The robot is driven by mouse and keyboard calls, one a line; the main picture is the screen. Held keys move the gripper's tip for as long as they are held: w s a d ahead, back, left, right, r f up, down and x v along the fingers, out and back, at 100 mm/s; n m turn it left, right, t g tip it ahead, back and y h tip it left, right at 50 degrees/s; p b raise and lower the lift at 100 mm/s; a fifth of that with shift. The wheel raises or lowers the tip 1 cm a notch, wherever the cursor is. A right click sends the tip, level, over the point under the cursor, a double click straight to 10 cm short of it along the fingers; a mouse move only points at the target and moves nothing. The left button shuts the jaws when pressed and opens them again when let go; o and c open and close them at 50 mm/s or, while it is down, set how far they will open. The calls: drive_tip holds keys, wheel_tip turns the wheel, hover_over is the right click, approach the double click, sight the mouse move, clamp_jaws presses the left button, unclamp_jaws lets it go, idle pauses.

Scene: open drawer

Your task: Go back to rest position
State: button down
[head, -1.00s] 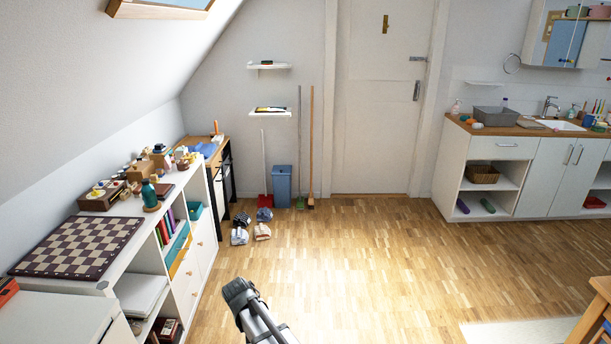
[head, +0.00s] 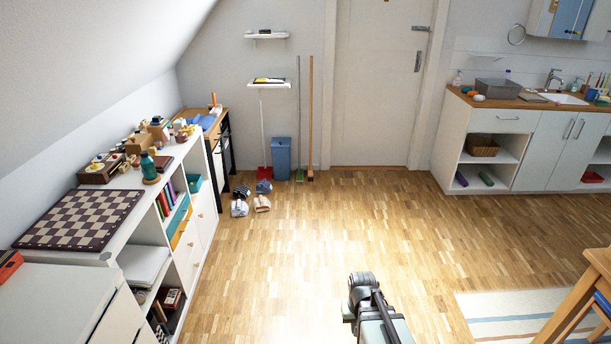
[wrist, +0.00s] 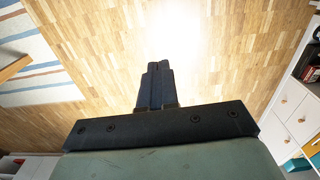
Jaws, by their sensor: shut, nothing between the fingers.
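My gripper shows in the wrist view (wrist: 157,85), its two dark fingers together with nothing between them. Behind the fingers only bare wooden floor shows. In the head view my arm stands at the bottom, right of centre, over the floor; the fingers cannot be made out there.
A low white shelf unit (head: 119,254) runs along the left wall, with a chessboard (head: 82,218) on top. A white counter (head: 515,117) with a sink stands at the back right. A striped rug (head: 520,312) and a wooden table (head: 578,290) are at the lower right. The middle floor (head: 330,240) is clear.

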drive_tip(key=s+f+g, duration=0.2)
drive_tip(key=s+f, duration=0.5)
drive_tip(key=s, duration=0.3)
drive_tip(key=s+d+f+g, duration=0.1)
drive_tip(key=s+f+g, duration=0.1)
drive_tip(key=s+f, duration=0.5)
drive_tip(key=s+f+g, duration=0.2)
drive_tip(key=s+f, duration=0.4)
drive_tip(key=s, duration=0.8)
drive_tip(key=shift+d+f+g, duration=0.35)
drive_tip(key=shift+f+g, duration=0.05)
